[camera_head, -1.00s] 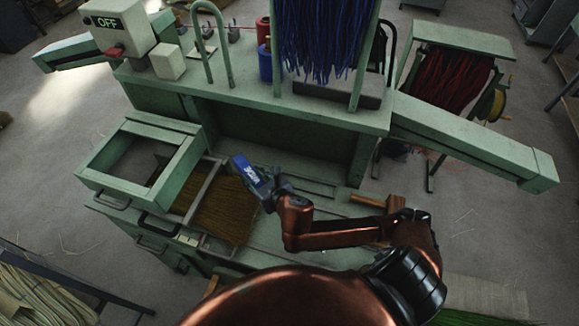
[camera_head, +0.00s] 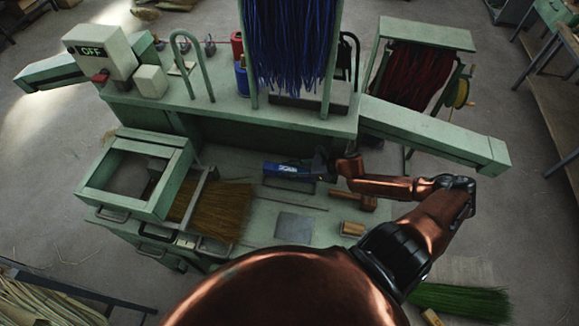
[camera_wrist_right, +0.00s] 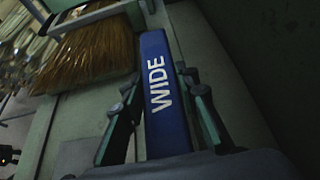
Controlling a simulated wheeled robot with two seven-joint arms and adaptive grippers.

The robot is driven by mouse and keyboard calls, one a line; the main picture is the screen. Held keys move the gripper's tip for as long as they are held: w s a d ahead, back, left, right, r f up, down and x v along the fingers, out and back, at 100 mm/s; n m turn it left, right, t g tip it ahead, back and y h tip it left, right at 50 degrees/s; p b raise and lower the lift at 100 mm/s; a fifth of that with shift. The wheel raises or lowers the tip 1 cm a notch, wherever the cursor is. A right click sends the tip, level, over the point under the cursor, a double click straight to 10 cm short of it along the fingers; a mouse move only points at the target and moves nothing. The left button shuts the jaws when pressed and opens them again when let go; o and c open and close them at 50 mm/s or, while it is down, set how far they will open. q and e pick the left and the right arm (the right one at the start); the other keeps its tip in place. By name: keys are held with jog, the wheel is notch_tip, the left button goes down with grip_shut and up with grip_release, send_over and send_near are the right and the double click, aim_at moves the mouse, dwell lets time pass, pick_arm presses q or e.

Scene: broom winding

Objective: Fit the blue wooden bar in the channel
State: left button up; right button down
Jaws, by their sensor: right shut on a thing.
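The blue wooden bar (camera_head: 286,170), with white lettering, is over the back part of the green bench top. It lies roughly left to right in the head view. My right gripper (camera_head: 314,168) is shut on its right end. In the right wrist view the bar (camera_wrist_right: 161,85) reads "WIDE" and runs away from between the two fingers (camera_wrist_right: 164,108). A low green edge shows just below the bar in the head view. I cannot tell whether this is the channel or whether the bar touches it. My left gripper is not in view.
Brown bristles (camera_head: 215,210) lie left of the bar, beside a raised green frame (camera_head: 112,203). A grey plate (camera_head: 294,227) and a small wooden block (camera_head: 352,229) are on the bench front. The machine housing (camera_head: 230,115) with blue bristles (camera_head: 292,45) stands behind.

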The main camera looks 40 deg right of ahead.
jog(key=shift+s+d+f, duration=0.1)
jog(key=shift+d+f, duration=0.1)
jog(key=shift+f, duration=0.05)
jog(key=b, duration=0.5)
send_over(289, 184)
jog(key=shift+f, duration=3.1)
jog(key=shift+f+b, duration=0.4)
jog(key=shift+f, duration=0.1)
jog(key=c, duration=1.4)
grip_release()
jog(key=shift+s, duration=0.1)
jog(key=shift+f, duration=0.1)
jog(key=shift+s, duration=0.1)
